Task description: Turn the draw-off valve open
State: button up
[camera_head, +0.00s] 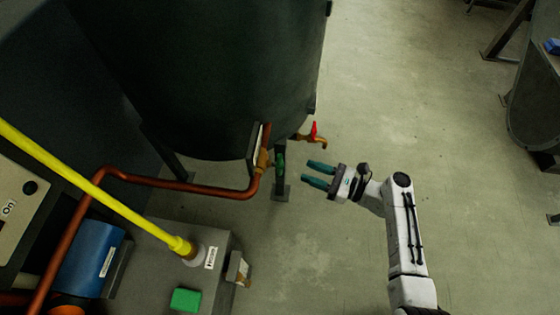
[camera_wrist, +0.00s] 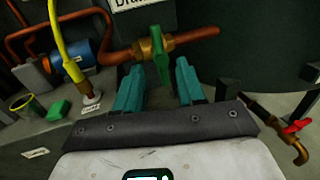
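A green valve handle (camera_wrist: 160,55) sits on a brass valve body (camera_wrist: 147,48) in a copper pipe. A partly cut-off sign reading "Dra..." (camera_wrist: 130,4) is above it. In the head view the green handle (camera_head: 281,164) is beside the tank's lower edge. My gripper (camera_head: 308,173) is open and empty, just right of the handle with a visible gap. In the wrist view my gripper's teal fingers (camera_wrist: 160,80) spread to either side of the handle's lower end, which lies beyond them. No contact shows.
A red-handled brass tap (camera_head: 314,133) sticks out of the dark tank (camera_head: 210,70), close above my gripper. The copper pipe (camera_head: 190,187) runs left, past a grey box (camera_head: 165,260) with a yellow pipe (camera_head: 90,185). The floor (camera_head: 390,90) to the right is open.

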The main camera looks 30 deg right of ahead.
aim_at(280, 161)
jog(key=x, duration=1)
jog(key=shift+a, duration=0.15)
jog(key=shift+c, duration=0.5)
grip_shut()
